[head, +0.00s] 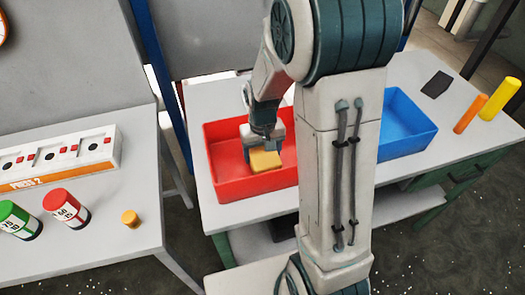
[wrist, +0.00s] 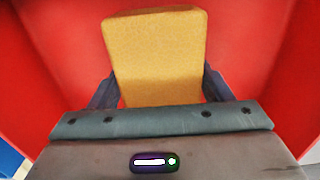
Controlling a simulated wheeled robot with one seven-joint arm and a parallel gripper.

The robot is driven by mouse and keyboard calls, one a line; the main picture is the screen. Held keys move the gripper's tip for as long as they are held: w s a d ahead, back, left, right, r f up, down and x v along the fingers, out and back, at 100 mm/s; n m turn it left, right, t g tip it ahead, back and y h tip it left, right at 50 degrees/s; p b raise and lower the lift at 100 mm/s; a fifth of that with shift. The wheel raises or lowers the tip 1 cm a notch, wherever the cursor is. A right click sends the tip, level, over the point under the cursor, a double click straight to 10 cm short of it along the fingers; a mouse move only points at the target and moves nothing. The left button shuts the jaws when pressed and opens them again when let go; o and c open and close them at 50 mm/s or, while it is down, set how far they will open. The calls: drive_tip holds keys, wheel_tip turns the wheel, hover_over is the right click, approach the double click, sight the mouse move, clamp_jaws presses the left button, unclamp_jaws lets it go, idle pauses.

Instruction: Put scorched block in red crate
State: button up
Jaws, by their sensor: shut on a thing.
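The red crate (head: 227,180) stands on the right-hand table, to the left of my arm in the head view. My gripper (head: 266,148) is inside or just over the crate's opening, shut on a yellow-orange foam block (head: 266,160). In the wrist view the block (wrist: 156,55) sits between the two dark fingers (wrist: 158,90), with the red crate's walls (wrist: 45,45) all around it. The block's visible face looks evenly yellow-orange with a slightly browner edge. Whether it touches the crate floor I cannot tell.
A blue crate (head: 408,131) stands right of my arm. A dark flat piece (head: 436,84), an orange cylinder (head: 470,114) and a yellow cylinder (head: 499,99) are at the far right. The left table holds a press panel (head: 60,160), green (head: 18,220) and red (head: 68,209) cans.

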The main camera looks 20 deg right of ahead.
sight(263, 151)
drive_tip(key=o, duration=1)
drive_tip(key=shift+f, duration=0.1)
drive_tip(key=shift+c, duration=0.2)
wheel_tip(263, 151, up, 12)
drive_tip(key=s+r+t, duration=0.3)
drive_tip(key=s, duration=1.2)
drive_tip(key=shift+r, duration=0.4)
